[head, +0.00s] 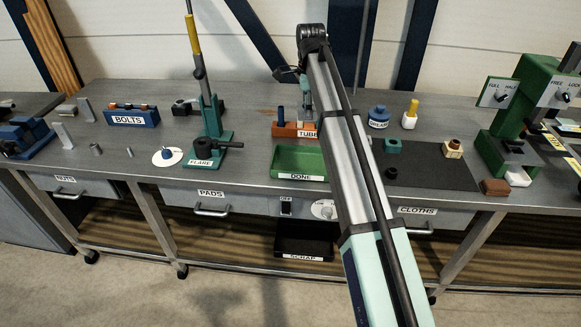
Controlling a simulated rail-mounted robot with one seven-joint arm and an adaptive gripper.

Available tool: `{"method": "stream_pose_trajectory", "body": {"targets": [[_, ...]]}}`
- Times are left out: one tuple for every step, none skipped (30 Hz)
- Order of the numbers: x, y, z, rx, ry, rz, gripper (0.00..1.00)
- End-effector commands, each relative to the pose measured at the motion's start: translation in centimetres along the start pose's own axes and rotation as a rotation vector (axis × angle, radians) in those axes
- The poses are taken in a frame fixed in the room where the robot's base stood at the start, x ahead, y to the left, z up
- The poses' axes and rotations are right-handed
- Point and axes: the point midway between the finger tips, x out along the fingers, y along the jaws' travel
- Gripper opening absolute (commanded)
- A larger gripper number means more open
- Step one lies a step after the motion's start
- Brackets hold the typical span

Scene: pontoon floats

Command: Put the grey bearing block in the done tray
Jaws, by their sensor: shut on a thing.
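The done tray (299,162) is green, shallow and labelled DONE. It lies near the bench's front edge, left of my arm, and its visible floor is empty. My arm rises from the lower right and bends at the top. A short part of the far link shows at its left, pointing down behind it. I cannot pick out the grey bearing block in this view.
An orange TUBE holder (290,130) stands just behind the tray. The green FLARE tool (211,140) stands to its left. A dark mat (430,170) with several small blocks lies right of my arm. A black scrap bin (303,243) sits below the bench.

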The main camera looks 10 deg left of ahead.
Motion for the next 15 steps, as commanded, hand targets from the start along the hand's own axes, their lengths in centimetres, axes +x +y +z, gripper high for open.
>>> {"method": "stream_pose_trajectory", "body": {"targets": [[0.1, 0.4, -0.1, 0.024, 0.000, 0.000, 0.10], [0.1, 0.6, -0.1, 0.038, 0.000, 0.000, 0.10], [0.2, 0.7, -0.1, 0.054, 0.000, 0.001, 0.10], [0.2, 0.7, -0.2, 0.066, 0.000, 0.001, 0.10], [0.2, 0.7, -0.2, 0.078, 0.001, 0.001, 0.10], [0.2, 0.7, -0.2, 0.090, 0.001, 0.002, 0.10], [0.2, 0.7, -0.2, 0.098, 0.001, 0.002, 0.10], [0.2, 0.7, -0.2, 0.107, 0.001, 0.002, 0.10], [0.3, 0.7, -0.2, 0.116, 0.001, 0.003, 0.10], [0.5, 0.7, -0.2, 0.120, 0.001, 0.003, 0.10], [0.8, 0.7, -0.2, 0.124, 0.001, 0.003, 0.10], [1.2, 0.8, -0.2, 0.129, 0.001, 0.003, 0.10], [1.7, 0.8, -0.2, 0.131, 0.001, 0.004, 0.10], [2.2, 0.8, -0.2, 0.131, 0.001, 0.005, 0.10], [3.0, 0.9, -0.2, 0.131, 0.001, 0.005, 0.10]]}}
